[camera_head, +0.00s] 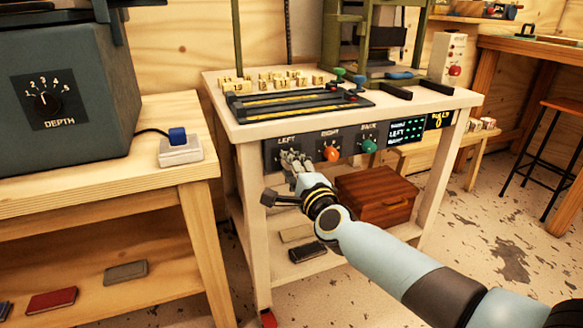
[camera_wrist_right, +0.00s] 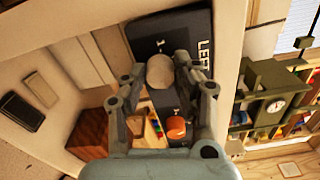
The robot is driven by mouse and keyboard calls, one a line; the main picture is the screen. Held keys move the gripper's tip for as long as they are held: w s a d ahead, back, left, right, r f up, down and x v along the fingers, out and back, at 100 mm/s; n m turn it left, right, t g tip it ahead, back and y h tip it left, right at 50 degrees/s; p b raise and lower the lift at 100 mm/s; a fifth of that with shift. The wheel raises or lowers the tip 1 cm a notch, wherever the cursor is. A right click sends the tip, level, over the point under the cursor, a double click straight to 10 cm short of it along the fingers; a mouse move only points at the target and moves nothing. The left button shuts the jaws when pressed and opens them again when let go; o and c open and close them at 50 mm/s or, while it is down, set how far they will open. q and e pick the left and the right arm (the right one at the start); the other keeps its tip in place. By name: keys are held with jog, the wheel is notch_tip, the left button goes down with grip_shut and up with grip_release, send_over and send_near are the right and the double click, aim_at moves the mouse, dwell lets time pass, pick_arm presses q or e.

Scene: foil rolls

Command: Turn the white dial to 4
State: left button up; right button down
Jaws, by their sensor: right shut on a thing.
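The white dial (camera_wrist_right: 160,71) is a round pale knob on the dark panel marked LEFT (camera_head: 286,141), on the front of the white-topped workbench. In the right wrist view it sits between the fingers of my right gripper (camera_wrist_right: 158,80), which is shut on it. In the head view my right gripper (camera_head: 292,160) hides the knob and much of its scale. Some white scale marks show around the knob in the wrist view, but its setting cannot be read. My left gripper is not in view.
An orange dial (camera_head: 331,154) and a green dial (camera_head: 369,146) sit to the right on the same front, with a lit display (camera_head: 405,132) beyond. A brown wooden box (camera_head: 375,195) stands below. At left, a machine has a DEPTH dial (camera_head: 46,101).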

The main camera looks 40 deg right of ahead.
jog(key=c, duration=1)
grip_release()
jog(key=shift+c, duration=0.2)
jog(key=shift+o, duration=0.2)
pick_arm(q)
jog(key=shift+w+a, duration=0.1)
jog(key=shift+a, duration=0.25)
pick_arm(e)
jog(key=v, duration=1.2)
jog(key=shift+f, duration=0.1)
